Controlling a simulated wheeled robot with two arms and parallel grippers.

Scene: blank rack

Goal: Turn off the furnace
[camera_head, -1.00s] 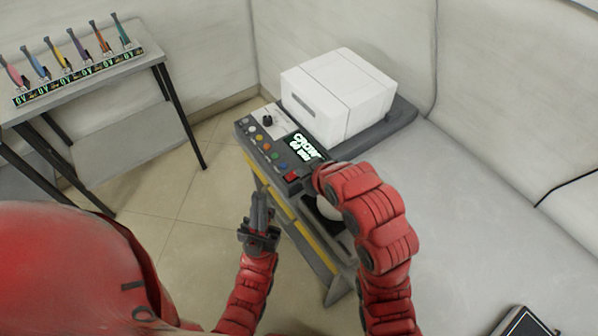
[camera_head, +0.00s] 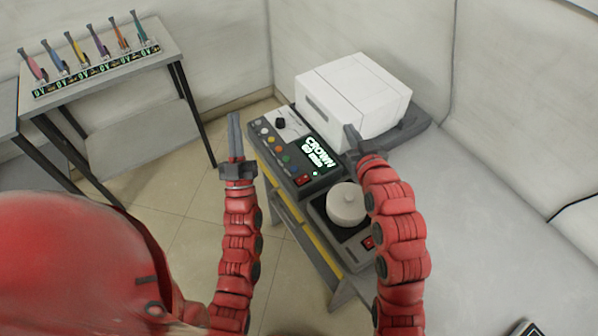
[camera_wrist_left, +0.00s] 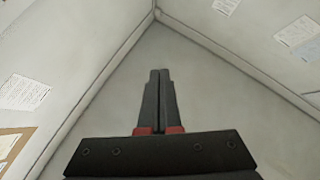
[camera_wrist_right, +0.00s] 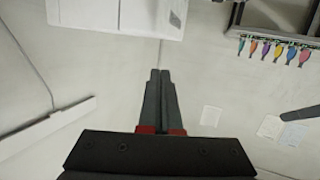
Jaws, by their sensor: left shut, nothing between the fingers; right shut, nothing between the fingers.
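The furnace is a white box (camera_head: 352,92) on a grey base in the head view. In front of it is a dark control panel (camera_head: 262,130) with a black knob (camera_head: 281,123), several coloured buttons, a lit screen (camera_head: 318,153) and a red switch (camera_head: 302,180). My left gripper (camera_head: 234,122) is shut and empty, pointing up beside the panel's left edge. My right gripper (camera_head: 350,133) is shut and empty, close to the box's front right in the picture; I cannot tell whether it touches. The white box also shows at the top of the right wrist view (camera_wrist_right: 120,15).
A device with a round white lidded piece (camera_head: 346,203) and its own red switch (camera_head: 368,242) stands nearer, beside my right arm. A side table (camera_head: 110,76) with several coloured pipettes stands at the left. The grey worktop (camera_head: 480,210) at right is mostly clear.

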